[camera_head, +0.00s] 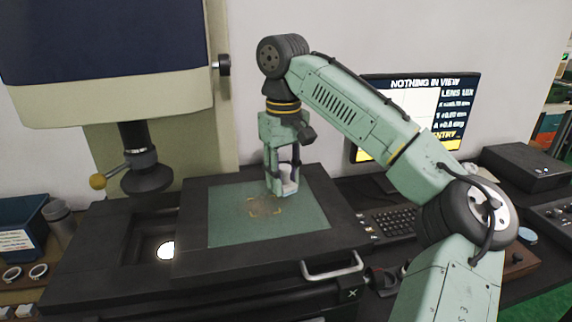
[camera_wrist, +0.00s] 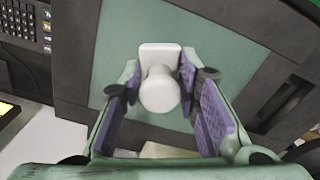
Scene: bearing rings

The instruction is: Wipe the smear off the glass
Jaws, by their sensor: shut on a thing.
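The green glass (camera_head: 228,229) is set in a dark stage frame. A brownish, yellow-edged smear (camera_head: 264,208) lies near its middle. My gripper (camera_head: 283,184) is over the right part of the glass, just behind and right of the smear. It is shut on a white wiper (camera_head: 291,187) with a round knob. In the wrist view, the wiper (camera_wrist: 160,91) sits between my purple finger pads (camera_wrist: 161,105), its flat rectangular base against the green backdrop of the glass (camera_wrist: 117,45). I cannot tell whether the base touches the glass. The smear does not show in the wrist view.
A lens column (camera_head: 146,170) hangs left of the glass, above a lit opening (camera_head: 166,250). A keyboard (camera_head: 390,223) and a monitor (camera_head: 425,110) reading "NOTHING IN VIEW" stand at right. A metal handle (camera_head: 333,268) is at the stage's front. Rings (camera_head: 38,271) lie far left.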

